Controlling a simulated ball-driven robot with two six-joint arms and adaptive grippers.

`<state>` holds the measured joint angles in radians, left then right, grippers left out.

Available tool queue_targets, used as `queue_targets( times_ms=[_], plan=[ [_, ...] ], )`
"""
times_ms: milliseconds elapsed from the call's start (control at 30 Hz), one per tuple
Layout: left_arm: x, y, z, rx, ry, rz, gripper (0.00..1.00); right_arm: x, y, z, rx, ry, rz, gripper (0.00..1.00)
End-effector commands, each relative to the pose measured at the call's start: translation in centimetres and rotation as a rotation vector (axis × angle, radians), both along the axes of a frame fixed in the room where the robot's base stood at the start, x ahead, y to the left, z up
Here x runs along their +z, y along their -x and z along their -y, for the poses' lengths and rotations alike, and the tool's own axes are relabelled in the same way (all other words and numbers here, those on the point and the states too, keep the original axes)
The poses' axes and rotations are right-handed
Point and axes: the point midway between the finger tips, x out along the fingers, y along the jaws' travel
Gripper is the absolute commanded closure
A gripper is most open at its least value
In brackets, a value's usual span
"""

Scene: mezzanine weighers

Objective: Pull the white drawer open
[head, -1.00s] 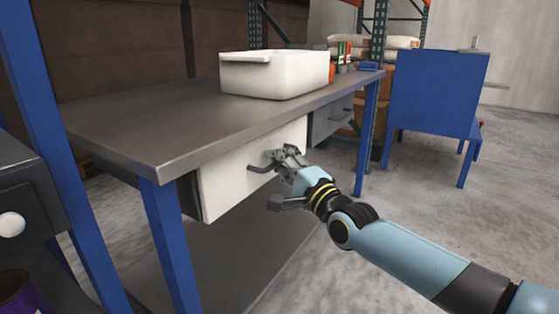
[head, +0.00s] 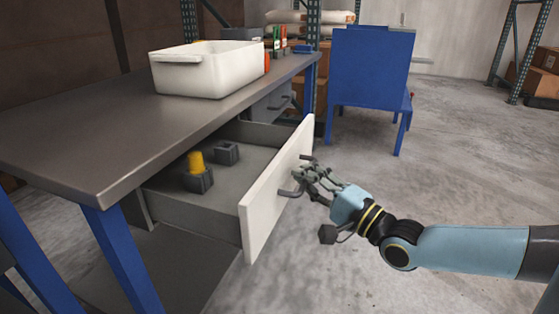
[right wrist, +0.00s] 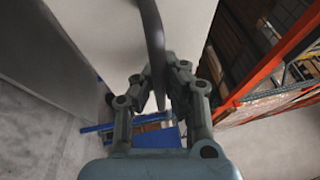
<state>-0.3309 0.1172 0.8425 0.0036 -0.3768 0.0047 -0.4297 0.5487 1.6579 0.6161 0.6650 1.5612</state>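The white drawer (head: 262,207) under the grey-topped workbench (head: 95,140) stands well open, its grey inside showing. Its dark bar handle (head: 289,192) is on the white front. My right gripper (head: 302,174) is at the handle, with its fingers closed around the bar. In the right wrist view, the handle (right wrist: 154,35) runs down between the two fingers of the right gripper (right wrist: 163,78). The part of the bar between the fingers is partly hidden in the head view. My left gripper is not in view.
Inside the drawer are a dark block with a yellow top (head: 197,173) and another dark block (head: 227,152). A white bin (head: 205,72) stands on the bench. A grey drawer (head: 270,108) is farther along.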

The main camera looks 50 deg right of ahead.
Motion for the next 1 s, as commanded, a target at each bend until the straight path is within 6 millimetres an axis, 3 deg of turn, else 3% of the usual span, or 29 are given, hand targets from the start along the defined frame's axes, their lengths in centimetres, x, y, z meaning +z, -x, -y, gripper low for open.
queue_targets(
  times_ms=[267,700,933,1000],
  plan=[
    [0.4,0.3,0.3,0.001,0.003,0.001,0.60,-0.3,2.5,1.0,-0.001,-0.002,-0.011,1.00],
    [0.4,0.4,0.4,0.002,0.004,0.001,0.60,-0.5,2.7,1.0,-0.001,-0.002,-0.012,1.00],
    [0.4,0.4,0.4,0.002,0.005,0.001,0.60,-0.3,2.7,1.0,0.000,-0.001,-0.007,0.66],
    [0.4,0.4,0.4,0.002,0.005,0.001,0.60,-0.3,2.6,1.0,0.000,-0.001,-0.006,0.66]
  ],
)
